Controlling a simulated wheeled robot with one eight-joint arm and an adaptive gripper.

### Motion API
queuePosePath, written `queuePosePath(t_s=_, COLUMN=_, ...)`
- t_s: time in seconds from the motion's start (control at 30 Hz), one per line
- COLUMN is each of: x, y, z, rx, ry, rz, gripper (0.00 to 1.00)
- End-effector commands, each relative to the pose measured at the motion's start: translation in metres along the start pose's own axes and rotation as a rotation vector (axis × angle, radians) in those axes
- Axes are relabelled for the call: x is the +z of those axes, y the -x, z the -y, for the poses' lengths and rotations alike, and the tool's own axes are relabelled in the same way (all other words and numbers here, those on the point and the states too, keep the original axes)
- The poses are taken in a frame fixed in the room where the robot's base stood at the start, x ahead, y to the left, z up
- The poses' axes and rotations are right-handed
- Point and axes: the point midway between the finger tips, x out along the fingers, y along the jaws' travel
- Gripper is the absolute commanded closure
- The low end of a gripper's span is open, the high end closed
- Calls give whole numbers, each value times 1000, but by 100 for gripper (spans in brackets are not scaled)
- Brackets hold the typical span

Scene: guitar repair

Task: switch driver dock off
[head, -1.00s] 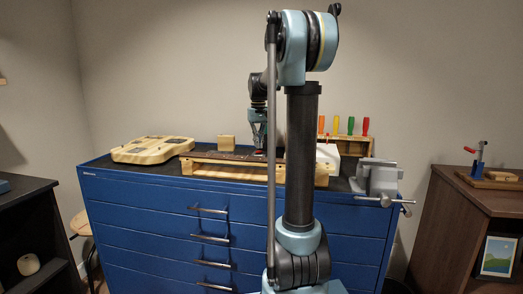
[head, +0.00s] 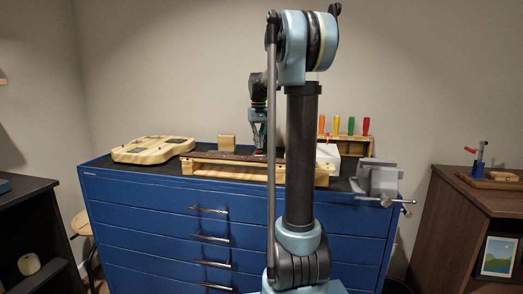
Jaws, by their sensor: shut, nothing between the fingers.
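My gripper (head: 260,150) points straight down over the workbench top, behind the long wooden neck piece (head: 215,159) on its support. It is shut with nothing in it. Just right of it stands a white box (head: 327,155), partly hidden by my arm; it may be the driver dock, but I cannot tell. A small red spot shows by the fingertips, too small to make out. Several drivers with coloured handles (head: 351,126) stand upright in a wooden rack (head: 357,146) behind the white box. No switch can be made out.
The blue drawer cabinet (head: 150,222) carries everything. A wooden guitar body (head: 152,149) lies at left, with a small wooden block (head: 227,143) behind the neck piece. A grey vise (head: 379,180) is clamped at the right edge. A brown side cabinet (head: 440,225) stands at right.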

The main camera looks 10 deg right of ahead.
Motion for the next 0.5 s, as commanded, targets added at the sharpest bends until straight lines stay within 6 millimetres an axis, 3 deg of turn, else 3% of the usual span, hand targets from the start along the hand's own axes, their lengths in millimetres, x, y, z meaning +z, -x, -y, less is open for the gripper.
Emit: queuePosePath(t_s=0.5, x=0, y=-4, z=0, rx=0, ry=-1, rz=0, gripper=100)
